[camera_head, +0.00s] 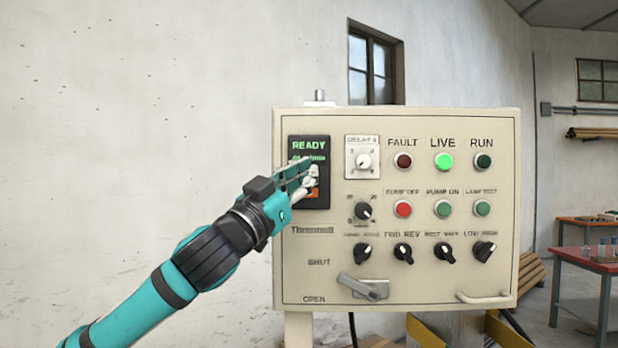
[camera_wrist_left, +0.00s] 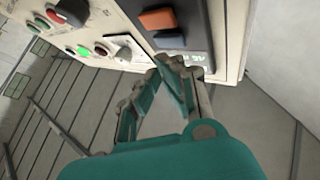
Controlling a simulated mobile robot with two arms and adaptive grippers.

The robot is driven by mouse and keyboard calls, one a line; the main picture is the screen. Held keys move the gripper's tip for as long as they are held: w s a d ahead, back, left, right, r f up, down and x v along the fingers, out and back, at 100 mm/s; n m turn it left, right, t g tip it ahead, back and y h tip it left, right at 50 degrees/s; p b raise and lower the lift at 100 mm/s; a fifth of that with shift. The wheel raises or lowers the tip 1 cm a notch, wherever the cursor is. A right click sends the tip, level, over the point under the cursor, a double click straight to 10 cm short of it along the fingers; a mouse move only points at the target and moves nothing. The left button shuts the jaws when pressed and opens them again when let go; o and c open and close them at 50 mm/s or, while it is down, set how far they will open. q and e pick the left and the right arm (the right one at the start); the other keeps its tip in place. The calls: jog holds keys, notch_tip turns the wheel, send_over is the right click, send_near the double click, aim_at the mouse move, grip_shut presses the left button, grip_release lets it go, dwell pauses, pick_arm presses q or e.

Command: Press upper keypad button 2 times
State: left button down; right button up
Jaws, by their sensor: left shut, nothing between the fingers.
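The black keypad unit (camera_head: 322,142) is at the upper left of the cream control panel, with a green READY display on top. In the head view the fingers hide the green button, and part of the orange one (camera_head: 314,193) shows. My left gripper (camera_head: 312,172) is shut and empty in front of the keypad.
The control panel (camera_head: 430,280) carries knobs, lamps and push buttons right of the keypad. A grey lever (camera_head: 362,287) and a handle (camera_head: 484,298) stick out low down. The LIVE lamp (camera_head: 443,161) glows green. Wall left of the panel is bare.

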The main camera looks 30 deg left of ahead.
jog(key=shift+a, duration=0.45)
jog(key=shift+d, duration=0.45)
dwell(0.5)
pick_arm(q)
jog(key=shift+w+a, duration=0.25)
jog(key=shift+w, duration=0.15)
pick_arm(e)
jog(key=shift+s+a+r, duration=0.1)
jog(key=shift+a, duration=0.15)
